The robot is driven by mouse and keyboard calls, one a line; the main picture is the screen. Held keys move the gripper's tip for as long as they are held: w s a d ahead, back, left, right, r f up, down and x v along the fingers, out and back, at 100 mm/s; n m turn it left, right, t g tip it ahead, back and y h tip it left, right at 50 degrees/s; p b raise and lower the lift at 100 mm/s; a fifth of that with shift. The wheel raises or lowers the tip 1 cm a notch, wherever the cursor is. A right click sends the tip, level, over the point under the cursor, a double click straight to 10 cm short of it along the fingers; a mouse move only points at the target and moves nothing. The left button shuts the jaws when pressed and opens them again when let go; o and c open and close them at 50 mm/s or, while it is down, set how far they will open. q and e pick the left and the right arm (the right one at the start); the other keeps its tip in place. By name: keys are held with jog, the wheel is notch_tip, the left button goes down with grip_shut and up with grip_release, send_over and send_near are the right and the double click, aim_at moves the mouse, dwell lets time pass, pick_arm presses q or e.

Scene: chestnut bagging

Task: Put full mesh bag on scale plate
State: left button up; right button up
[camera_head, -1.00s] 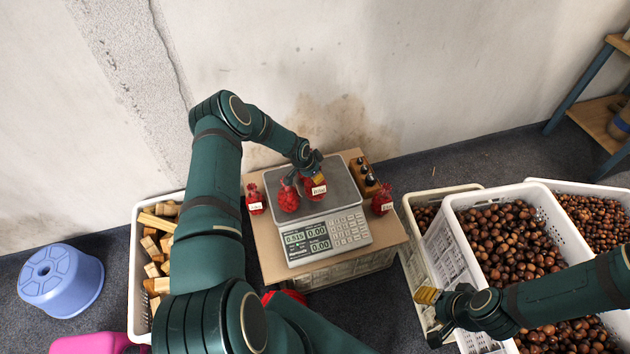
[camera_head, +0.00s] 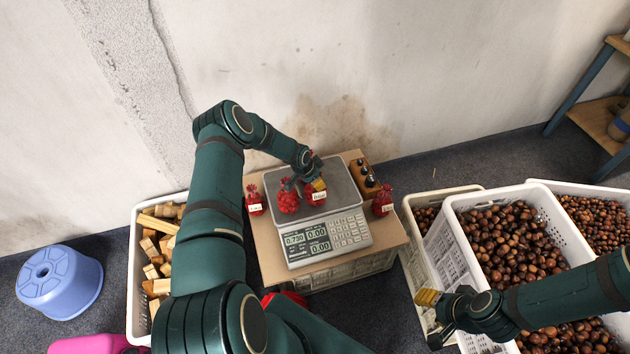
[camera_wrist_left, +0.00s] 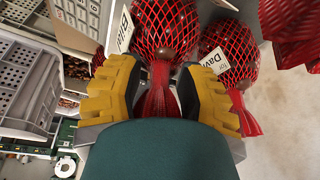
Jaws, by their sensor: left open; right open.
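Two full red mesh bags stand on the scale plate (camera_head: 340,178): a left one (camera_head: 289,203) and a right one with a white label (camera_head: 316,198). My left gripper (camera_head: 314,184) is open at the top of the right bag. In the left wrist view its yellow-padded fingers (camera_wrist_left: 158,100) stand apart on either side of a bag's gathered red neck, with the mesh body (camera_wrist_left: 165,35) beyond. The scale's display (camera_head: 300,239) appears to read 0.730. My right gripper (camera_head: 433,314) is open and empty beside the chestnut crates.
Other red bags stand on the table left (camera_head: 254,201) and right (camera_head: 382,202) of the scale. A dark-knobbed wooden block (camera_head: 364,176) is right of the plate. A chestnut crate (camera_head: 451,211) stands right; a crate of wood pieces (camera_head: 136,262) stands left.

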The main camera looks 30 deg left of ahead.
pick_arm(q)
jog(key=p+v, duration=0.3)
jog(key=v, duration=0.9)
jog(key=s+d+r+n+h, duration=0.1)
jog(key=s+d+h, duration=0.15)
jog(key=d, duration=1.05)
jog(key=s+d+r+n+g, duration=0.1)
jog(key=s+d+r+n, duration=0.1)
jog(key=s+d, duration=0.6)
jog(key=s+d+r+n+g, duration=0.1)
jog(key=s+d+r+n, duration=0.2)
jog(key=s+d, duration=0.5)
jog(key=s, duration=0.4)
jog(key=shift+d+n, duration=0.25)
jog(key=shift+n, duration=0.05)
